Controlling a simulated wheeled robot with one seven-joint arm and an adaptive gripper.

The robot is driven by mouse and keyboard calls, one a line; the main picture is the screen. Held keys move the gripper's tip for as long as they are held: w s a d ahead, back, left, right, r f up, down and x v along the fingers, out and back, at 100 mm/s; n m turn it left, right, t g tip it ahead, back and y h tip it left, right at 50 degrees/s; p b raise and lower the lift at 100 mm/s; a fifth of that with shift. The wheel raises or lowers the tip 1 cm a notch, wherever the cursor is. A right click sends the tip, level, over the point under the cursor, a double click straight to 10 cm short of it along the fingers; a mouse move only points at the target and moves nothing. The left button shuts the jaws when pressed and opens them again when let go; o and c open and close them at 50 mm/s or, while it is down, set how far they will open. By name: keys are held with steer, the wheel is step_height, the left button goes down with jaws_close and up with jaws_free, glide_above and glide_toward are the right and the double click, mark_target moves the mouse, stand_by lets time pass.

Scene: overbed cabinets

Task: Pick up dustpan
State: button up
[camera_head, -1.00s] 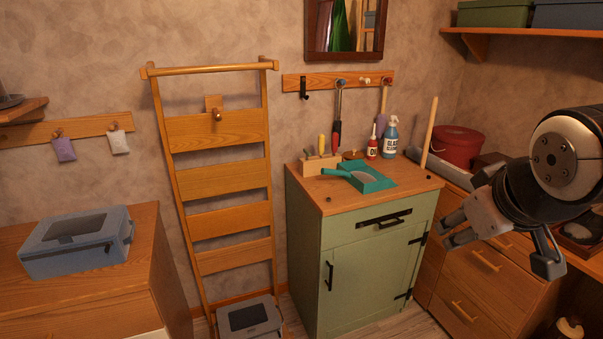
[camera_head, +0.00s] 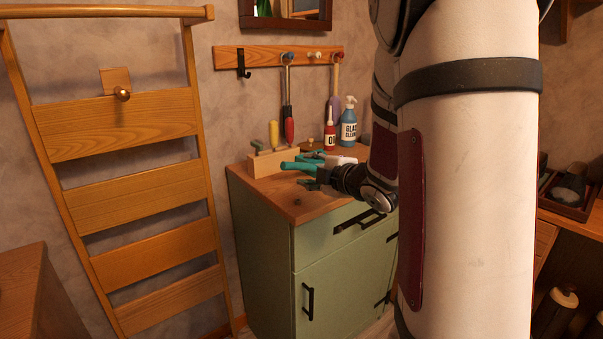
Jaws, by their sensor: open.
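The teal dustpan (camera_head: 297,166) lies on top of the green cabinet, with its handle end showing at the left. Most of its pan is hidden behind my gripper and arm. My gripper (camera_head: 314,171) is over the cabinet top at the dustpan, with its fingers open around or just beside the handle area. I cannot tell whether the fingers touch it.
A red-and-white bottle (camera_head: 330,136) and a blue spray bottle (camera_head: 349,124) stand behind. A wooden ladder rack (camera_head: 125,120) leans at left. My arm hides much of the right side.

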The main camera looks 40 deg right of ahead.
mark_target(291, 167)
steer(key=x, duration=0.7)
steer(key=shift+w+b, duration=0.2)
steer(key=shift+b, duration=0.2)
steer(key=x, duration=0.4)
steer(key=shift+s+d+f+b, duration=0.15)
steer(key=shift+d+f+b, duration=0.05)
steer(key=shift+f+b, duration=0.2)
steer(key=shift+w, duration=0.6)
jaws_close()
